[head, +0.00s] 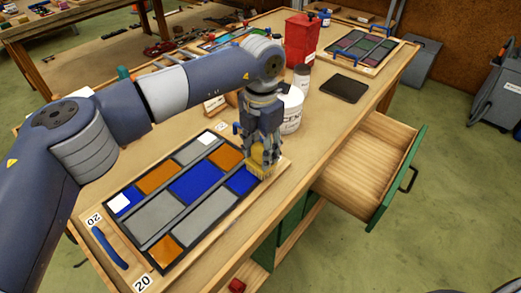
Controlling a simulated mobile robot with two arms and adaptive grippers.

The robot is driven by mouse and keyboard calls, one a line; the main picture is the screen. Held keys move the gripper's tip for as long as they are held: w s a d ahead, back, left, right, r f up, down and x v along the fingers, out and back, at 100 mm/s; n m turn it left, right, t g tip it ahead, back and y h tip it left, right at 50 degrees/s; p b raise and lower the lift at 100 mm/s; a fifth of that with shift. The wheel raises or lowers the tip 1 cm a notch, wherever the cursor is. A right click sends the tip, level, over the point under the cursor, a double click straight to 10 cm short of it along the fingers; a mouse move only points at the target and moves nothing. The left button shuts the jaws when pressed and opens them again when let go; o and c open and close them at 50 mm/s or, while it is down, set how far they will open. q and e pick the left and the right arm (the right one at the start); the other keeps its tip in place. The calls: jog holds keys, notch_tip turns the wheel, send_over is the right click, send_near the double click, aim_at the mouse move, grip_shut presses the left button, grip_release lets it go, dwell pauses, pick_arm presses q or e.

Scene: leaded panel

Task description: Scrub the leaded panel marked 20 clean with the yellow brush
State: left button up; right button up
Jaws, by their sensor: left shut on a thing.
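The leaded panel (150,214) marked 20 lies flat in a wooden tray (97,240) on the bench, with blue, amber and grey panes in dark lead lines. A white patch (122,200) shows on its left blue pane and another white patch (206,138) on its far grey pane. My left gripper (261,160) is shut on the yellow brush (261,169) and points down over the panel's right corner. The bristles are at or just above the surface; I cannot tell if they touch. My right gripper is not in view.
An open drawer (362,172) juts out at the right of the bench. A white tub (291,110), a jar (301,78), a red container (301,40) and a dark tablet (344,88) stand behind the gripper. Another panel (360,48) lies at the far end.

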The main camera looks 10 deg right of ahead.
pick_arm(q)
jog(key=shift+r+p, duration=1.15)
jog(key=shift+r, duration=1.6)
